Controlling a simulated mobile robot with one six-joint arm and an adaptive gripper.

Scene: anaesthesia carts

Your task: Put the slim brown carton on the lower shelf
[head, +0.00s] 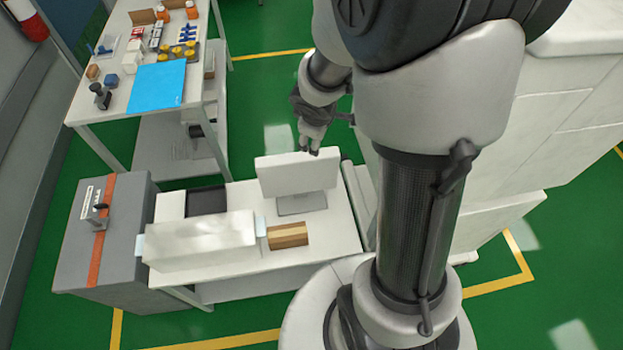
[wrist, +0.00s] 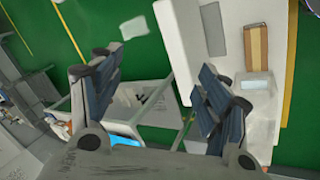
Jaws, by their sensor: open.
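A brown, two-toned box (head: 288,235) lies on the low white table (head: 335,232); the box also shows in the wrist view (wrist: 256,47). Small brown cartons, one on the left (head: 143,17) and one on the right (head: 173,4), stand at the back of the tall table. I cannot tell surely which is the slim brown carton. The tall table has a lower shelf (head: 155,150), partly hidden by its top and legs. My gripper (head: 313,150) is open and empty in the air near the monitor, apart from every carton; its spread fingers show in the wrist view (wrist: 157,66).
A monitor (head: 297,174) and a long white box (head: 200,240) stand on the low table. A grey cabinet (head: 125,225) is at its left. The tall table holds a blue sheet (head: 157,86), bottles and small boxes. Green floor is clear between the tables and at the back.

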